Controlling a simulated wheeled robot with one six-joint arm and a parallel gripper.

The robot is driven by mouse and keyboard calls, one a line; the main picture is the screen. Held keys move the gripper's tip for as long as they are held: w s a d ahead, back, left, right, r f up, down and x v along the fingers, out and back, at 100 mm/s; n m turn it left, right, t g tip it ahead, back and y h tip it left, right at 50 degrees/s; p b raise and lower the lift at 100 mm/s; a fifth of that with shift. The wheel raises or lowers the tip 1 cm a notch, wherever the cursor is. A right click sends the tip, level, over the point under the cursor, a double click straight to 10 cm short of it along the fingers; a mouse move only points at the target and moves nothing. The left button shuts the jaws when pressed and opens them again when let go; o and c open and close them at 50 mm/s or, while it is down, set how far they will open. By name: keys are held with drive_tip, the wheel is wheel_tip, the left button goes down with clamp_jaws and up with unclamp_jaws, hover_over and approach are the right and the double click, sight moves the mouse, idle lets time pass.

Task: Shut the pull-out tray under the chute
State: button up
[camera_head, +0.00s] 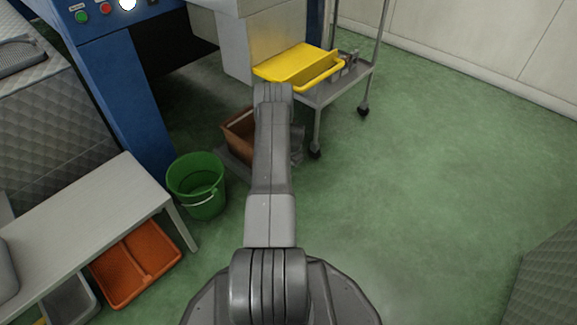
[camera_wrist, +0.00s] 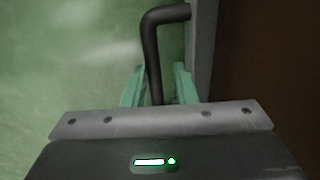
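A brown open-topped tray (camera_head: 239,128) sits low near the floor, below the pale chute housing (camera_head: 236,48), partly hidden by my arm. It appears to be pulled out. In the wrist view, its brown inside (camera_wrist: 258,60) is at the right, beside a grey front panel (camera_wrist: 202,50). A dark bent bar handle (camera_wrist: 152,50) stands out from that panel. My gripper (camera_wrist: 160,68) has its green fingers on either side of the handle, with a visible gap at the right finger. Contact with the left finger is unclear. In the head view my arm hides most of the gripper.
A yellow tray-like piece (camera_head: 298,65) overhangs a grey wheeled cart (camera_head: 327,90) beyond my arm. A green bucket (camera_head: 197,187) stands left of the brown tray. A bench (camera_head: 92,212) with an orange bin (camera_head: 136,264) is further left. Green floor (camera_head: 440,180) is clear at right.

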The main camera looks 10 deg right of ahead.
drive_tip(key=shift+o, duration=0.9)
drive_tip(key=shift+a, duration=0.1)
